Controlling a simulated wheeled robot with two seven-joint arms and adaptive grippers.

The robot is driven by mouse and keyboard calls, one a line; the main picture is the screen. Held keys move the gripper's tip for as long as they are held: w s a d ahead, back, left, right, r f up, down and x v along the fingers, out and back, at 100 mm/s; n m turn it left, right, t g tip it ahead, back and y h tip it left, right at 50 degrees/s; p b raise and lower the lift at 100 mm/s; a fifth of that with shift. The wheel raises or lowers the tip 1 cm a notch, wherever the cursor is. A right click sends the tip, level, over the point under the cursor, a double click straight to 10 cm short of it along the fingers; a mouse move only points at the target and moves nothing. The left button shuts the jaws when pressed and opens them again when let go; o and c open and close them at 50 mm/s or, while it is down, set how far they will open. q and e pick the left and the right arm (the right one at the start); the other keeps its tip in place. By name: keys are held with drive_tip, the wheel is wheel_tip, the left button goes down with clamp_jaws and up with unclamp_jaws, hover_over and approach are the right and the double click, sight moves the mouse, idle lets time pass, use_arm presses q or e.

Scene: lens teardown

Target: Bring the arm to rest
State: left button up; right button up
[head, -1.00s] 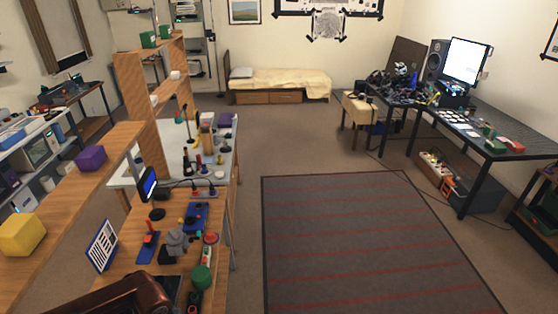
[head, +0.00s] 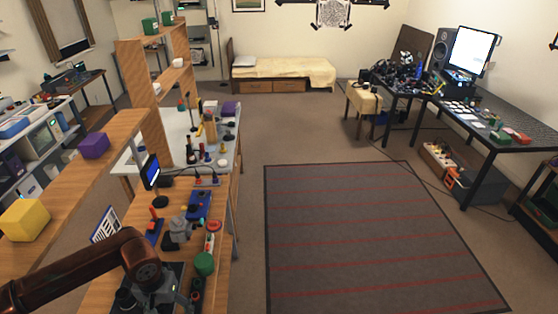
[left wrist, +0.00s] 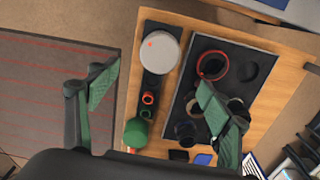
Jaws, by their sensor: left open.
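My left arm comes in from the left at the bottom of the head view and bends down over the near end of the wooden workbench (head: 222,248). Its gripper is hard to make out there. In the left wrist view my left gripper (left wrist: 160,100) is open, with its green-padded fingers apart and nothing between them held. My right gripper is not in view.
A small screen (head: 151,172) and several tools stand along the bench. A wooden shelf with a yellow block (head: 24,220) and a purple block (head: 93,146) runs on the left. The striped rug (head: 380,235) to the right is clear.

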use_arm(q)
drive_tip(key=f, duration=1.2)
drive_tip(key=shift+s+f, duration=0.15)
drive_tip(key=shift+s, duration=0.05)
drive_tip(key=shift+w+r+n+p, duration=0.1)
drive_tip(key=shift+r+n+p, duration=0.25)
drive_tip(key=shift+n+p, duration=0.75)
drive_tip(key=n+p, duration=0.2)
drive_tip(key=n, duration=0.1)
drive_tip(key=shift+p, duration=0.3)
drive_tip(key=n+p, duration=0.2)
drive_tip(key=shift+n, duration=0.4)
drive_tip(key=shift+f, duration=0.1)
drive_tip(key=shift+d+f, duration=0.1)
